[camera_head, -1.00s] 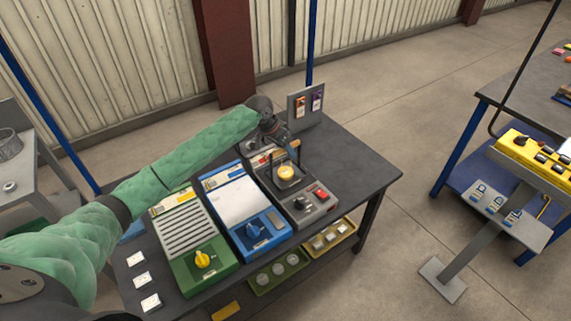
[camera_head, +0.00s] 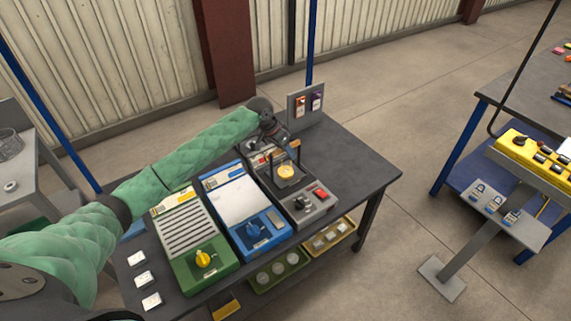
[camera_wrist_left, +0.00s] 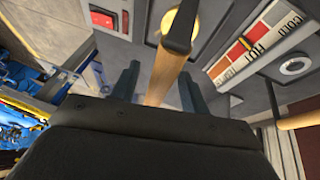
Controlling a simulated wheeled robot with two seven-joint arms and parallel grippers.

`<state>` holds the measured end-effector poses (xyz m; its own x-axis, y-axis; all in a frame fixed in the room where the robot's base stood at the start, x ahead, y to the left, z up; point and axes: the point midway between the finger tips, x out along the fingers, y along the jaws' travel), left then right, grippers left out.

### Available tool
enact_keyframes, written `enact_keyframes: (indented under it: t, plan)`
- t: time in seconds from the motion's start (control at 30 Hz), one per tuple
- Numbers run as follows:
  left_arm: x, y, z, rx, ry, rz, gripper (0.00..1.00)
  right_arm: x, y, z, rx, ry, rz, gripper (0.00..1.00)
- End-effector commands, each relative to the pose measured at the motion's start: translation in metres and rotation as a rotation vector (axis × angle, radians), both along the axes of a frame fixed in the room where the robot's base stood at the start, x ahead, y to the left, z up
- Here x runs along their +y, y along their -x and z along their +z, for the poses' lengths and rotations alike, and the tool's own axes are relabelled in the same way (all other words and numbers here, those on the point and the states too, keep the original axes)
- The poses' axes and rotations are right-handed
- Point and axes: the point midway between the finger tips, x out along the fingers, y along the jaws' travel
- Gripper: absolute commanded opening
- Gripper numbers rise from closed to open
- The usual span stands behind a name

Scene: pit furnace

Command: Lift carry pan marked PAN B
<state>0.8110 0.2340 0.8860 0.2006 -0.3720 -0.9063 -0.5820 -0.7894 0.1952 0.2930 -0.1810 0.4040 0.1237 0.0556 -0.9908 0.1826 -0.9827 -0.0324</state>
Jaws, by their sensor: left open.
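A grey unit (camera_head: 312,207) with a red switch and black knob stands at the right of the row of devices. A round yellow disc (camera_head: 286,170) sits on it; I cannot tell whether it belongs to a pan. My left gripper (camera_head: 284,150) is low over the back of this unit. In the left wrist view, the left gripper (camera_wrist_left: 158,82) is open, its fingers on either side of a wooden handle (camera_wrist_left: 163,80) with a black end. The yellow disc (camera_wrist_left: 180,22) shows behind the handle. I can read no PAN B mark. My right gripper is out of view.
A blue unit (camera_head: 250,232) and a green unit (camera_head: 198,258) stand to the left. An upright panel with tags (camera_head: 305,104) is behind the unit. A second wooden handle (camera_wrist_left: 302,120) is at the right of the wrist view. The table's right end (camera_head: 355,172) is clear.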

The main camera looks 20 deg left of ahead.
Motion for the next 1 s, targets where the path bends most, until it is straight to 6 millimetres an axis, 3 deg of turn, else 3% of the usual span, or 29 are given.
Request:
enact_keyframes:
  t: [0.1,0.3,0.33,0.7,0.93,1.0]
  plan:
    - [0.000,0.000,0.000,0.000,0.000,0.000,0.41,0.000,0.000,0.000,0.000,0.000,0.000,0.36]
    - [0.000,0.000,0.000,0.000,0.000,0.000,0.02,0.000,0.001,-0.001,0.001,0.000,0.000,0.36]
    - [0.000,0.000,0.000,0.000,0.000,0.000,0.00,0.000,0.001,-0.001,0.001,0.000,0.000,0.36]
    - [0.000,-0.001,0.001,-0.002,0.000,0.000,0.00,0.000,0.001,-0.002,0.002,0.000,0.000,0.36]
    - [0.000,-0.001,0.008,-0.005,0.000,0.000,0.00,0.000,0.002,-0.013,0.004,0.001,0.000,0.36]
    - [0.000,-0.001,0.015,-0.004,0.000,0.000,0.00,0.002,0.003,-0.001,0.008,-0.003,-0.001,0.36]
